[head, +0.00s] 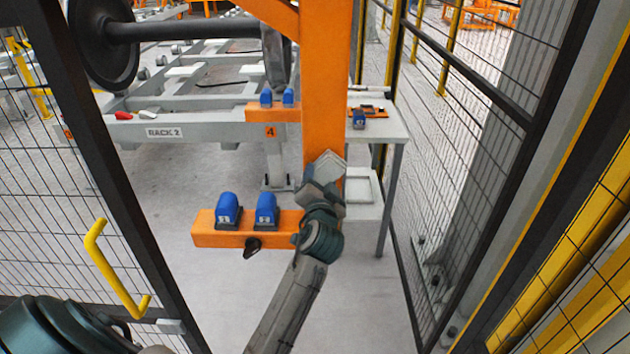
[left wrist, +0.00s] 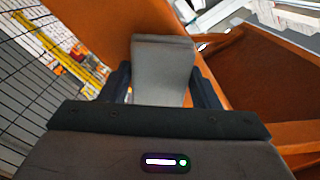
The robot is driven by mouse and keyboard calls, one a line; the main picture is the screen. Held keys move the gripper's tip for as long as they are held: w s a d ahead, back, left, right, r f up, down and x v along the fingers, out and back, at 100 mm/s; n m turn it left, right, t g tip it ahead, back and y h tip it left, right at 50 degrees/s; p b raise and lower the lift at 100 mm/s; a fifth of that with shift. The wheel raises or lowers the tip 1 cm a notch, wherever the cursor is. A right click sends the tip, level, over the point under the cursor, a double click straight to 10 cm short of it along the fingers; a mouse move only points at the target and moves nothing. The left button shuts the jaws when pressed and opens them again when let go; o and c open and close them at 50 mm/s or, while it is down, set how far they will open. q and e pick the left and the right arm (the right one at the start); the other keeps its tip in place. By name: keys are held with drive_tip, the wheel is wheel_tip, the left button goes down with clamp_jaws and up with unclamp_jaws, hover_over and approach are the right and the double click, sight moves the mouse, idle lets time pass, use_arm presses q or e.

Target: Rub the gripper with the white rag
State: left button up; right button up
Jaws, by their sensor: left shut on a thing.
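My left gripper (head: 326,178) is in front of the lower part of the orange upright (head: 323,80) of the gantry gripper. It is shut on a pale grey-white folded rag (left wrist: 163,65), which sits between the dark fingers in the left wrist view. In the head view, the rag (head: 329,163) shows as a pale flat piece against the upright; I cannot tell whether it touches. The gantry gripper's orange lower arm (head: 228,239) sticks out to the left with two blue pads (head: 228,208) on top. My right gripper is not in view.
Behind stands a grey rack (head: 164,132) marked "RACK 2" with a dark wheelset (head: 105,45). A grey table (head: 383,127) is right of the upright. Mesh fence panels (head: 470,130) close both sides. A yellow handle (head: 113,268) is on the left panel. Floor below the lower arm is clear.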

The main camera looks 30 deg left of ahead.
sight(337, 180)
use_arm(q)
drive_tip(key=shift+w+d+b, duration=0.25)
drive_tip(key=shift+w+d, duration=0.3)
drive_tip(key=shift+d, duration=0.3)
drive_tip(key=shift+w+d+b, duration=0.2)
drive_tip(key=shift+w+d, duration=0.35)
drive_tip(key=shift+d, duration=0.25)
drive_tip(key=shift+s+a+p, duration=0.3)
drive_tip(key=shift+s+a, duration=0.15)
drive_tip(key=shift+a, duration=0.35)
drive_tip(key=shift+s+a+p, duration=0.15)
drive_tip(key=shift+s+a, duration=0.4)
drive_tip(key=shift+a, duration=0.35)
drive_tip(key=shift+s+a+p, duration=0.15)
drive_tip(key=shift+s+a, duration=0.4)
drive_tip(key=shift+a, duration=0.35)
drive_tip(key=shift+s+a+p, duration=0.15)
drive_tip(key=shift+s+a, duration=0.4)
drive_tip(key=shift+a, duration=0.35)
drive_tip(key=v, duration=0.6)
drive_tip(key=shift+d, duration=0.1)
